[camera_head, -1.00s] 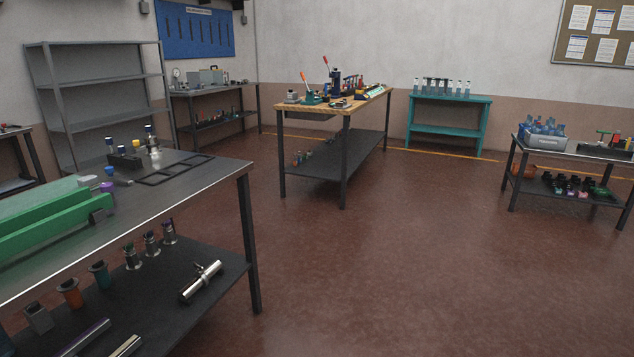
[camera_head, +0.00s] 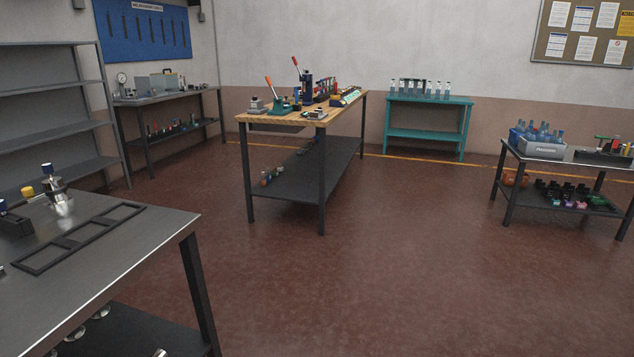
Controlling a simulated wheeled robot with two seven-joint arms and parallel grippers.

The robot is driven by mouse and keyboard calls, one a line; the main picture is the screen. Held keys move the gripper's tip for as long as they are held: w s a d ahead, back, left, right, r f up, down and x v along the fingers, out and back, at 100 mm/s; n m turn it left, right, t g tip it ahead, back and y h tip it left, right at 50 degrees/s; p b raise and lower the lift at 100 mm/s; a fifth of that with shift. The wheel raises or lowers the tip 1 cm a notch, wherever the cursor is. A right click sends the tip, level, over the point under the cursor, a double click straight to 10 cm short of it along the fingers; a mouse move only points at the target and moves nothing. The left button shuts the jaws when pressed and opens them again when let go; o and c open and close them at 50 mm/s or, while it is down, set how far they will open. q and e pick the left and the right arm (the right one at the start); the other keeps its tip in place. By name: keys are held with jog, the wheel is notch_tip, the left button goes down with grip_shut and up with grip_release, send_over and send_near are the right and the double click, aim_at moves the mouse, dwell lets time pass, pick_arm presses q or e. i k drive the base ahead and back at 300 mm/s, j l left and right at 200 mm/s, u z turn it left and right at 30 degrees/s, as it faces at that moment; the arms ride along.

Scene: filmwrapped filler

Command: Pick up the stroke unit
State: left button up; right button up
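No part is clearly marked as the stroke unit, and I cannot tell which one it is. On the near left metal table (camera_head: 115,262), a shiny metal cylinder with a dark blue top (camera_head: 60,195) stands upright behind a black three-opening frame (camera_head: 80,240). A yellow-capped part (camera_head: 28,193) is beside it, and a black block (camera_head: 15,224) is at the left edge. On the far teal bench (camera_head: 428,101), several upright cylindrical units (camera_head: 421,88) stand in a row. Neither of my grippers is in view.
A wooden-topped workbench (camera_head: 285,117) with tools and presses stands mid-room. A low table (camera_head: 575,160) with a grey bin of blue bottles (camera_head: 540,140) is at right. Grey shelves (camera_head: 55,126) stand at left. The red floor (camera_head: 400,270) between them is open.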

aim_at(259, 105)
jog(key=i+l+z, duration=0.2)
jog(key=i, duration=1.5)
jog(key=i+j+u, duration=0.4)
jog(key=i, duration=0.3)
jog(key=i+u, duration=0.35)
jog(key=i, duration=0.35)
jog(key=i+j, duration=0.55)
jog(key=i, duration=0.2)
jog(key=l+z, duration=0.05)
